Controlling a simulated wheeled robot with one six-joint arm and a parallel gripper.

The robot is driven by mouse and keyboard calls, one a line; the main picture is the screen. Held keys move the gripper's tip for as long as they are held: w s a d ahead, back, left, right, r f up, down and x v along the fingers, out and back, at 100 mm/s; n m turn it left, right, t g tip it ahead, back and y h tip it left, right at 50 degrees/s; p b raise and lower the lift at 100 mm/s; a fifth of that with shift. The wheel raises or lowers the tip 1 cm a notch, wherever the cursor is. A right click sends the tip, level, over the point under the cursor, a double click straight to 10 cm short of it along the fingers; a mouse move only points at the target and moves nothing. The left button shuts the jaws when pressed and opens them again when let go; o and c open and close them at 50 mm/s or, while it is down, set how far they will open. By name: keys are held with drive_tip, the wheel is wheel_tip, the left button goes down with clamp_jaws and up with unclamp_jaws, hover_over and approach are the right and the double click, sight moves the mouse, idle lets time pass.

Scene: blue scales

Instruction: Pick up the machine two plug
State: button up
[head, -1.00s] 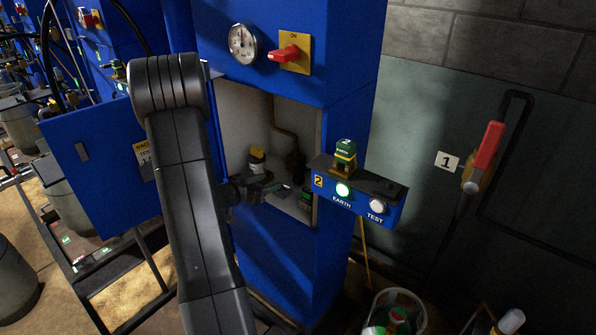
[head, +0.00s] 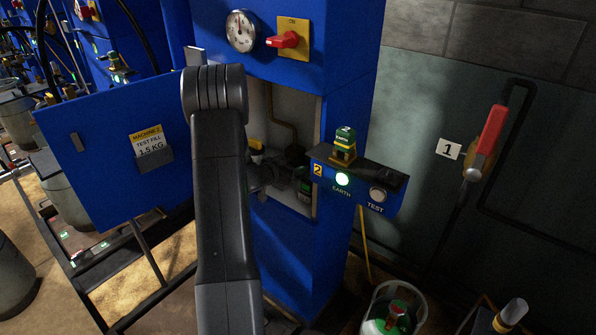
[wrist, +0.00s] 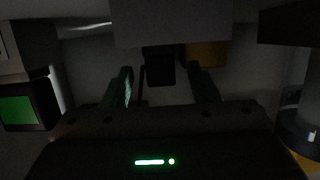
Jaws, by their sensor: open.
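A green-topped plug with a brass base (head: 344,146) stands upright on the ledge marked 2 (head: 385,185), beside the lit EARTH lamp (head: 342,180); I take it as the machine two plug. My gripper (wrist: 160,70) is open inside the dim cabinet, left of that ledge. In the head view my arm mostly hides it. In the wrist view a small dark block (wrist: 160,66) shows between and beyond the fingers, with an ochre piece (wrist: 206,54) behind. Whether the dark block touches the fingers, I cannot tell.
The blue cabinet's door (head: 105,165) hangs open at left with a MACHINE 2 card (head: 148,140). A red switch (head: 283,40) and a gauge (head: 241,31) sit above the opening. A green-screened box (wrist: 18,112) is left in the wrist view.

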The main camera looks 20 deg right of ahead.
drive_tip(key=shift+w+d, duration=0.15)
drive_tip(key=c, duration=1.1)
drive_tip(key=shift+o, duration=0.2)
drive_tip(key=shift+r, duration=0.1)
wheel_tip(320, 180, up, 13)
drive_tip(key=p, duration=0.7)
drive_tip(key=shift+r+p, duration=0.15)
drive_tip(key=shift+p, duration=0.15)
drive_tip(key=s+a+f+b, duration=0.1)
drive_tip(key=a+f+b, duration=0.1)
drive_tip(key=f, duration=0.1)
drive_tip(key=a+f+b, duration=0.2)
drive_tip(key=f+b, duration=0.1)
drive_tip(key=s+a+f+b, duration=0.1)
drive_tip(key=a+f+b, duration=0.1)
drive_tip(key=f+b, duration=0.1)
drive_tip(key=shift+s+a+f, duration=0.3)
drive_tip(key=shift+s+f, duration=0.05)
drive_tip(key=shift+f, duration=0.1)
drive_tip(key=shift+s+a+f, duration=0.1)
drive_tip(key=shift+s+a, duration=0.05)
drive_tip(key=shift+a, duration=0.1)
